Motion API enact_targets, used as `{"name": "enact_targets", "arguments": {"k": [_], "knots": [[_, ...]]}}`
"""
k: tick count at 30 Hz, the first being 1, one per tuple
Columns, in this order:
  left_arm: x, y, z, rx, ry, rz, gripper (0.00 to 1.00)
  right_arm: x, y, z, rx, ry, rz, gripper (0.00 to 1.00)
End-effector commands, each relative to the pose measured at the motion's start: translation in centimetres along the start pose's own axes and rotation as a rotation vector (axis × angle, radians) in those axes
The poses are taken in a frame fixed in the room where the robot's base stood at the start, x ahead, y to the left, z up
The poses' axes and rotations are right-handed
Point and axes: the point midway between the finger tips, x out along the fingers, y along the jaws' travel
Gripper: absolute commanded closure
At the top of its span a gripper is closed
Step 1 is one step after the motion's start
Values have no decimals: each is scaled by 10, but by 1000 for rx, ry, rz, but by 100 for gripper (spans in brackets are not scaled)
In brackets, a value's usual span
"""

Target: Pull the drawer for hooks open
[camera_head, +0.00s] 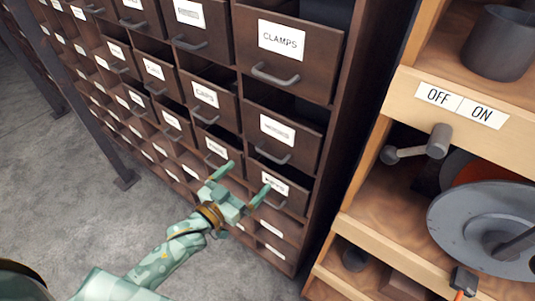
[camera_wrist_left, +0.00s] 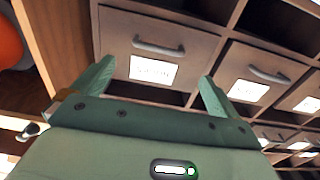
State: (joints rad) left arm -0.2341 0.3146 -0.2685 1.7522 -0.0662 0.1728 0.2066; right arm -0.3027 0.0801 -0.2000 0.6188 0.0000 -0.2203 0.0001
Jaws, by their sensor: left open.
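A dark wooden cabinet (camera_head: 318,180) holds rows of labelled drawers with grey bar handles. My left gripper (camera_head: 245,181) is open and empty in front of the lower part of its right-hand column. A drawer there (camera_head: 291,197) has a white label (camera_head: 272,184), too small to read. In the left wrist view, my left gripper (camera_wrist_left: 157,76) faces a drawer front (camera_wrist_left: 115,38) with a curved handle (camera_wrist_left: 160,47) and a blurred label (camera_wrist_left: 153,70). The handle lies beyond the fingertips, apart from them. I cannot read which drawer is for hooks. My right gripper is out of view.
A CLAMPS drawer (camera_head: 291,53) sits higher in that column. To the right stands a light wooden bench (camera_head: 375,160) with an OFF/ON sign (camera_head: 462,105), a lever (camera_head: 437,140) and a grey disc (camera_head: 455,215).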

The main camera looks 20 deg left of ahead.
Motion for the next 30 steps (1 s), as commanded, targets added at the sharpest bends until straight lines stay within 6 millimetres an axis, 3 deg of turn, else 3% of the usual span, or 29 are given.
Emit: {"name": "enact_targets", "arguments": {"k": [6, 12, 18, 25, 26, 30], "knots": [[58, 0, -1, -1, 2, -1, 1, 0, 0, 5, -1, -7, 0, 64], [92, 0, 1, 1, -1, -1, 1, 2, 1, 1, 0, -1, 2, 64], [105, 0, 1, 1, -2, -1, 1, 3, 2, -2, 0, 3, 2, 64], [106, 0, 1, 0, -2, -1, 1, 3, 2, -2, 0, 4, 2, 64], [106, 0, 1, 0, -2, -1, 4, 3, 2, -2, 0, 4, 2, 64], [106, 0, 1, 0, -2, -1, 43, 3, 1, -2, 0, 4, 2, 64]]}}
